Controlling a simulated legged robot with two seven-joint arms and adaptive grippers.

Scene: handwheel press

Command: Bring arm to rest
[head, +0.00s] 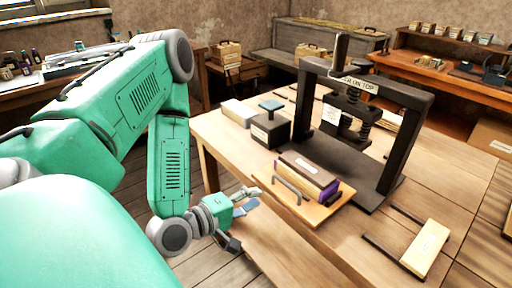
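My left arm comes in from the left, bent at the elbow. Its gripper (246,214) is at the near left edge of the table (285,241). The fingers are spread apart with nothing between them. The gripper is to the left of a wooden board with a handle (322,212), apart from it. My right gripper does not show.
A black handwheel press (396,150) stands on the table. A dark block with a purple side (308,175) lies on the board. A dark box (270,131) and a white block (238,112) sit behind. A pale block (426,248) lies at right.

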